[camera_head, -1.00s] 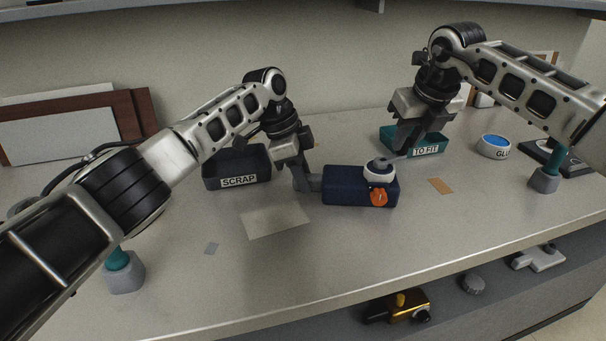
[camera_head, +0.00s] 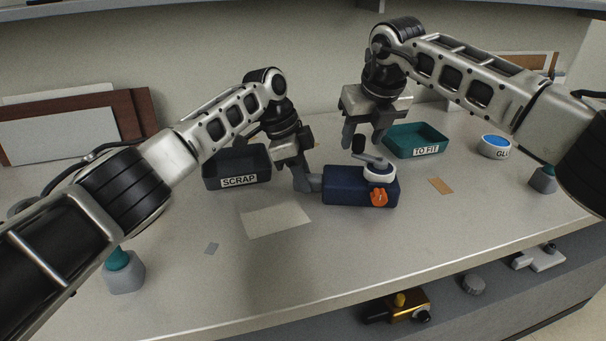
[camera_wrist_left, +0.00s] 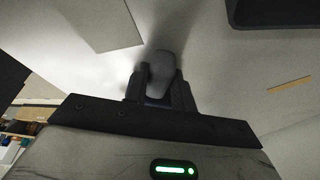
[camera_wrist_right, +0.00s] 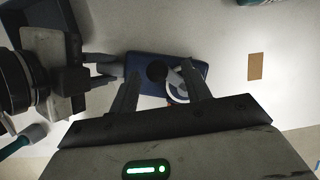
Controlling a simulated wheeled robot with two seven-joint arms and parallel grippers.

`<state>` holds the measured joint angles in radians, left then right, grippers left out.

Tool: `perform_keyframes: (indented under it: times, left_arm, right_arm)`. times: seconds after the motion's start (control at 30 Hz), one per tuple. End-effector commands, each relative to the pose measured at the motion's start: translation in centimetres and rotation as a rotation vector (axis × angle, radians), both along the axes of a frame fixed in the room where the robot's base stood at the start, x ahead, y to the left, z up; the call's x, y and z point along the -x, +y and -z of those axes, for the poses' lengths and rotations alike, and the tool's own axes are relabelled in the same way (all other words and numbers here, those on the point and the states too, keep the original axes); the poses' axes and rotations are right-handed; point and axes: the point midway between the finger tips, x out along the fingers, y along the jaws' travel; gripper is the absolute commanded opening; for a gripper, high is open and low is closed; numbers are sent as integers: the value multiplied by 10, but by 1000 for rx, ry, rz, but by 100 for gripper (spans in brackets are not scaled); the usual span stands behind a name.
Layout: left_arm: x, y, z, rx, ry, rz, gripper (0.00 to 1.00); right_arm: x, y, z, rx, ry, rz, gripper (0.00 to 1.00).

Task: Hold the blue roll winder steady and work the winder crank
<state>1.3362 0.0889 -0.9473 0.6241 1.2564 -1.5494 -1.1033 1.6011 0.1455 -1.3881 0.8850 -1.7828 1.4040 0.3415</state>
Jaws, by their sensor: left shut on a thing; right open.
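The blue roll winder (camera_head: 345,190) lies on the counter, with a white hub (camera_head: 380,174) on top and an orange knob (camera_head: 378,197) in front. Its grey crank (camera_head: 370,159) points back left and ends in a black knob (camera_head: 359,143). My left gripper (camera_head: 304,178) is shut on the grey grip at the winder's left end; the left wrist view shows this grip (camera_wrist_left: 161,72) between the fingers. My right gripper (camera_head: 362,142) is open, fingers down on either side of the black knob. The knob (camera_wrist_right: 157,71) also shows between the spread fingers in the right wrist view.
A dark SCRAP tray (camera_head: 237,168) stands behind left, a teal TO FIT tray (camera_head: 416,140) behind right. A GLUE tub (camera_head: 495,147) is further right. A pale sheet (camera_head: 275,220) and a tan strip (camera_head: 440,185) lie flat.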

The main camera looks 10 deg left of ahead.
Motion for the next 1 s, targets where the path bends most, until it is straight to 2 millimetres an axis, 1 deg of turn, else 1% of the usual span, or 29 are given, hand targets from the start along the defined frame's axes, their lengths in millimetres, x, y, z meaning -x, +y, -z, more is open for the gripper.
perform_keyframes:
  times: [0.17,0.4,0.5,0.6,0.7,0.8,1.0]
  left_arm:
    - [0,0,-1,0,-1,0,0]
    - [0,0,-1,1,-1,0,0]
    - [0,0,-1,1,-1,1,0]
    - [0,0,-1,1,-1,1,0]
    - [0,0,-1,1,-1,1,0]
    - [0,0,-1,1,-1,1,0]
    - [0,0,-1,1,-1,1,0]
  right_arm:
    - [6,-3,-20,-1,-4,0,48]
    - [22,-10,-69,-1,-5,-1,48]
    - [28,-12,-87,-1,-4,0,48]
    - [33,-14,-100,-1,-3,1,48]
    - [36,-15,-108,-1,-2,0,48]
    - [38,-16,-112,0,-1,0,48]
    - [38,-16,-113,0,-1,0,48]
